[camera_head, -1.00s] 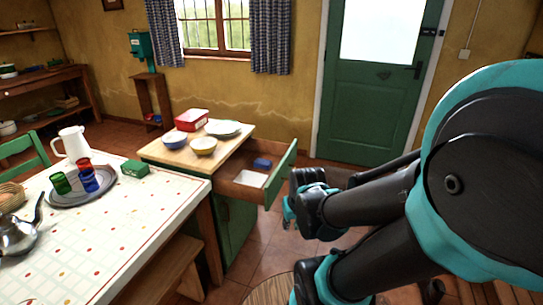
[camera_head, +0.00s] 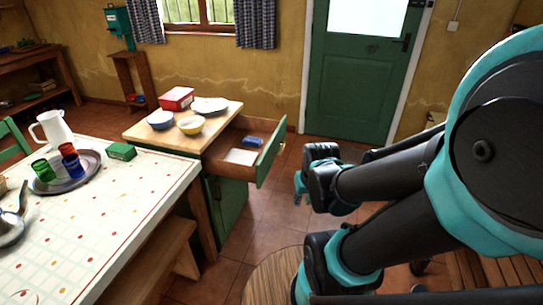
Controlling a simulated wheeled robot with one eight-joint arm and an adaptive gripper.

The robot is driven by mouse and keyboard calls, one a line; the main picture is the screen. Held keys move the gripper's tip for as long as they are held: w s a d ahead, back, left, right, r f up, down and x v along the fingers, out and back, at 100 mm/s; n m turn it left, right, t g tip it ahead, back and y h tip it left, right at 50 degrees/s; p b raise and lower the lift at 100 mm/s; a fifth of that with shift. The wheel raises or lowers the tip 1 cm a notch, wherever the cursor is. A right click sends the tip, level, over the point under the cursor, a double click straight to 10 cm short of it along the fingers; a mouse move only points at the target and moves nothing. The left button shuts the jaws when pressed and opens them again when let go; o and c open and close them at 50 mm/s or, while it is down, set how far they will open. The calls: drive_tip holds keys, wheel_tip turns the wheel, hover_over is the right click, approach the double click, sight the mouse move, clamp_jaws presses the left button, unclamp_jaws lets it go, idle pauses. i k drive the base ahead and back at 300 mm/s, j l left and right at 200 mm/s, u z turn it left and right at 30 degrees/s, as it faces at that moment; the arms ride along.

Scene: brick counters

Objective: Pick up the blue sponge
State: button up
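The blue sponge (camera_head: 253,141) appears as a small blue block inside the open drawer (camera_head: 233,170) of the wooden-topped green cabinet. It lies toward the back right of the drawer, behind a flat white item (camera_head: 241,156). My gripper (camera_head: 299,190) is to the right of the drawer, apart from it and from the sponge. Only a small teal part of the gripper shows past my dark arm links, so its fingers cannot be made out. I see nothing held in it.
The drawer's green front (camera_head: 271,152) stands out between my arm and the sponge. The cabinet top (camera_head: 220,124) holds bowls, a plate and a red box (camera_head: 176,98). A dining table (camera_head: 100,220) and a bench (camera_head: 150,262) fill the left. Floor before the door (camera_head: 357,75) is clear.

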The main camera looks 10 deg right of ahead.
sight(249, 141)
drive_tip(key=i+j, duration=0.3)
drive_tip(key=i, duration=0.25)
drive_tip(key=i+j+z, duration=0.1)
drive_tip(key=i+j, duration=0.25)
drive_tip(key=i, duration=0.2)
